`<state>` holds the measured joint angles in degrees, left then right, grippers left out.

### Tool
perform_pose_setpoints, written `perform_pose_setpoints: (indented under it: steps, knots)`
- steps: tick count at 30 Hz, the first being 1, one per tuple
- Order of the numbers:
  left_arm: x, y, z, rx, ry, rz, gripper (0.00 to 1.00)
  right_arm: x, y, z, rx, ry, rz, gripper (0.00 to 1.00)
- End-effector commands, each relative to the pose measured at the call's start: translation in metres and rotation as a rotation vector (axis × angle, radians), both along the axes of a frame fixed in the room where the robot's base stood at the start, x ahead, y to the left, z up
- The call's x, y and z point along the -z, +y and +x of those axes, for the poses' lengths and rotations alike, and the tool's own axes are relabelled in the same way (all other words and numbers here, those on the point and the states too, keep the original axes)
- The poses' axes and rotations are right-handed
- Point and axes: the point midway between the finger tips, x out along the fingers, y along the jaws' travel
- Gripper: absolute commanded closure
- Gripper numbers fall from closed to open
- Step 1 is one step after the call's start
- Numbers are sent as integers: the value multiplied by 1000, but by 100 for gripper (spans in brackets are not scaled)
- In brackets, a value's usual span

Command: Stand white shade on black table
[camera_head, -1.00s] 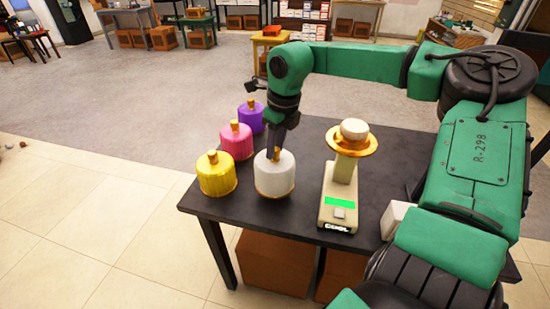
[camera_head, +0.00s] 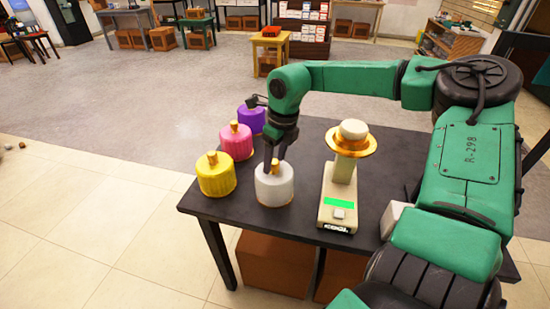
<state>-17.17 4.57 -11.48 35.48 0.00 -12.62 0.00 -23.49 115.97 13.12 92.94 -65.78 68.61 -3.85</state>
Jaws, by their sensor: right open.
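The white shade (camera_head: 273,188) stands upright on the black table (camera_head: 300,226), near its front left part. A gold knob shows on its top. My right gripper (camera_head: 272,162) points down at the top of the white shade, with its fingers apart around the gold knob. The gripper is open. Whether the fingers touch the knob or the shade, I cannot tell. My left gripper is not in view.
Yellow (camera_head: 215,176), pink (camera_head: 236,142) and purple (camera_head: 251,118) shades stand left of the white one. A beige device (camera_head: 338,205) with a gold disc stands close on its right. A white block (camera_head: 396,218) is farther right. Boxes are under the table.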

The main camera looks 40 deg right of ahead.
Motion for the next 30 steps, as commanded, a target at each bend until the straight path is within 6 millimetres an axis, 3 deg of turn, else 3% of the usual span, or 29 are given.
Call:
perform_pose_setpoints:
  steps: [12,15,30]
  knots:
    - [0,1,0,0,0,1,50,-99,-3,-14,0,-5,-2,37]
    - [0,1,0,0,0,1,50,-114,-4,-16,1,-3,-2,37]
    - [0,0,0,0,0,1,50,-120,-4,-18,0,0,0,37]
